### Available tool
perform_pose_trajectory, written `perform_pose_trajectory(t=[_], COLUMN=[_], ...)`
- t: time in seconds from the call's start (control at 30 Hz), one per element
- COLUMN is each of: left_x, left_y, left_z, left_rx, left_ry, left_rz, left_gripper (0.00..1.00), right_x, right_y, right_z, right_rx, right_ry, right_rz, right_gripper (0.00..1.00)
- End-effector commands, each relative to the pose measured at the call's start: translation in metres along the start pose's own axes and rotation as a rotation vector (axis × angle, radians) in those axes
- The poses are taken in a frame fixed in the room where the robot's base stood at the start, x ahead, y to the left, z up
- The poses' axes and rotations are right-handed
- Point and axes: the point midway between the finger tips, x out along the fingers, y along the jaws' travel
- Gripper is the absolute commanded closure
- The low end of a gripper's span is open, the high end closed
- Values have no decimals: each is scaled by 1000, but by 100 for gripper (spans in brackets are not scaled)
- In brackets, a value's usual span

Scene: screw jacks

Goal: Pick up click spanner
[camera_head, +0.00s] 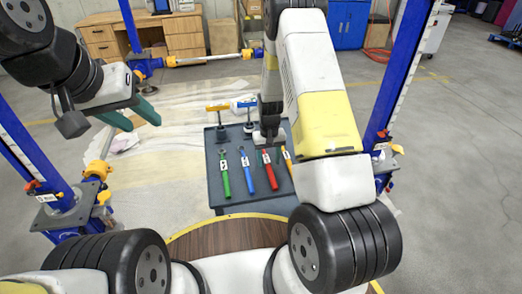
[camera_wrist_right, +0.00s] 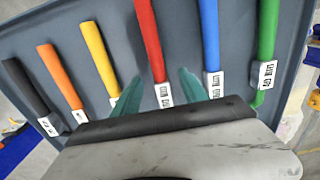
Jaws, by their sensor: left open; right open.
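Click spanners with coloured handles lie side by side on a dark grey tray (camera_head: 236,199). The green spanner (camera_head: 225,174), blue spanner (camera_head: 246,170), red spanner (camera_head: 269,169) and part of the yellow spanner (camera_head: 287,160) show in the head view. The right wrist view also shows an orange spanner (camera_wrist_right: 60,77) and a black spanner (camera_wrist_right: 26,84). My right gripper (camera_wrist_right: 159,76) is open over the tray, its teal fingers either side of the red spanner in the picture; its height above it is unclear. My left gripper (camera_head: 143,121) is open and empty, raised at the left.
Blue posts (camera_head: 400,75) rise on both sides. A round wooden-topped surface (camera_head: 225,238) lies in front of the tray. A wooden desk (camera_head: 140,35) stands far behind.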

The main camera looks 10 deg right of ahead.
Motion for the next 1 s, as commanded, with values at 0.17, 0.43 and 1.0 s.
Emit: perform_pose_trajectory(t=[0.17, 0.43, 1.0], left_x=[0, 0, 0], left_y=[0, 0, 0], left_z=[0, 0, 0], left_rx=[0, 0, 0], left_ry=[0, 0, 0], left_rz=[0, 0, 0], left_gripper=[57, 57, 57], right_x=[21, 23, 23], right_y=[0, 0, 0], right_z=[0, 0, 0], right_rx=[0, 0, 0], right_ry=[-1, 0, 0], right_rz=[0, 0, 0], right_gripper=[49, 49, 100])
